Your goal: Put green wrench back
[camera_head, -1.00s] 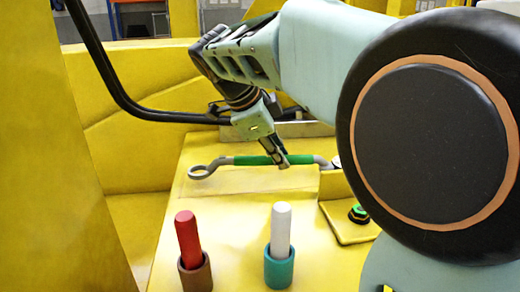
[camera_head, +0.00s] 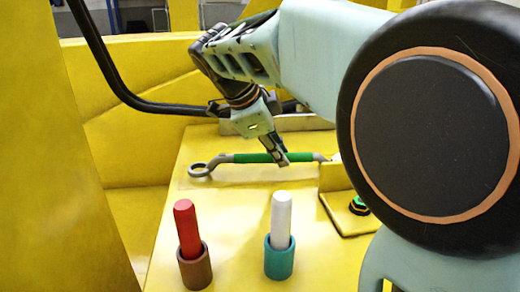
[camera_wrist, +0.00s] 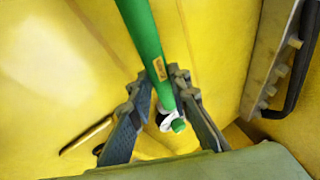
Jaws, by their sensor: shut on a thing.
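The green wrench (camera_head: 262,158) has a green handle and a grey ring end, which points left in the head view. It shows over the yellow surface (camera_head: 225,215); whether it touches that surface I cannot tell. My gripper (camera_head: 277,160) is shut on the green handle near its right part. In the wrist view the green handle (camera_wrist: 142,30) runs from the top edge down between the two fingers of my gripper (camera_wrist: 160,82). The wrench's right end is partly hidden behind a yellow block in the head view.
A red peg (camera_head: 186,222) in a brown cup (camera_head: 194,270) and a white peg (camera_head: 281,218) in a teal cup (camera_head: 279,262) stand in front of the wrench. A green nut (camera_head: 358,205) sits on a yellow plate at right. A black bar (camera_head: 105,75) crosses the upper left.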

